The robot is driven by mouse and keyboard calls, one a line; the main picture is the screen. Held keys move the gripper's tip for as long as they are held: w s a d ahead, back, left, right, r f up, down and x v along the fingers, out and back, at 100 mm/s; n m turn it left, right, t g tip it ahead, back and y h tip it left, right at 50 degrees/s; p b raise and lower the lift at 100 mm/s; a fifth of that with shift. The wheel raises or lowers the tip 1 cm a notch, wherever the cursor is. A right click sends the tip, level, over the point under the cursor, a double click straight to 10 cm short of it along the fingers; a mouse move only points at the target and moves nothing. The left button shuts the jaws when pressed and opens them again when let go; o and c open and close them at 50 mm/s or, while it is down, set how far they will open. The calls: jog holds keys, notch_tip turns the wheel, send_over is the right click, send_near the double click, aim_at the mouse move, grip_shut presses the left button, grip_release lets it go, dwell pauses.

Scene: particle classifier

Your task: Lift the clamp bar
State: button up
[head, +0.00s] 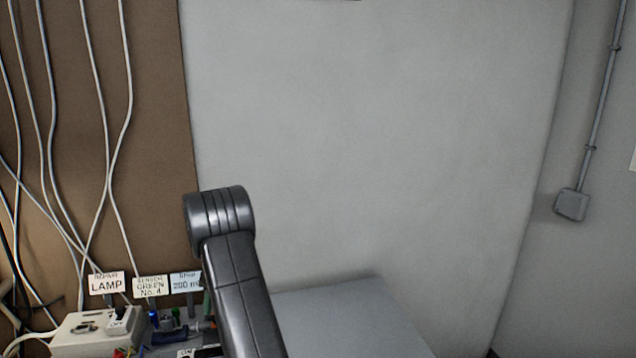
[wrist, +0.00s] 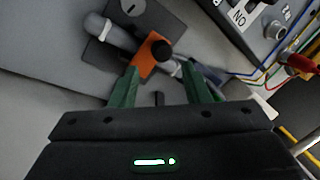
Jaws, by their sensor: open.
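In the wrist view, an orange piece (wrist: 149,59) with a dark round knob (wrist: 161,50) sits across a grey cylinder (wrist: 113,34); it looks like the clamp bar. The cylinder runs on to the right behind my gripper's right finger. My gripper (wrist: 161,74) is open, with two green fingers. The orange piece lies between and just beyond the fingertips. I cannot tell whether the fingers touch it. In the head view neither the gripper nor the orange piece can be made out; my own arm covers part of the bench.
In the wrist view, a dark plate (wrist: 132,8) lies under the cylinder, and a box marked NO (wrist: 239,17) with coloured wires stands at upper right. In the head view, a beige box (head: 85,335) and a LAMP label (head: 107,285) are at lower left; a bare grey surface (head: 345,315) is right.

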jog(key=shift+s+d+f+n+t+y+b, duration=0.15)
jog(key=shift+s+f+t+y+b, duration=0.2)
jog(key=shift+t+b, duration=0.75)
jog(key=shift+s+d+f+n+t+y+b, duration=0.1)
jog(key=shift+s+f+t+b, duration=0.4)
jog(key=shift+b, duration=1.2)
jog(key=shift+s+d+f+n+t+y+b, duration=0.15)
jog(key=shift+s+f+t+y+b, duration=0.4)
jog(key=shift+b, duration=0.85)
notch_tip(320, 180, up, 14)
jog(key=d+g+h+p, duration=0.1)
jog(key=d+p, duration=0.1)
jog(key=p, duration=0.1)
jog(key=shift+d+g, duration=0.15)
jog(key=shift+g, duration=0.2)
jog(key=shift+w+d+f+m, duration=0.1)
jog(key=shift+d+m, duration=0.05)
jog(key=shift+m, duration=0.15)
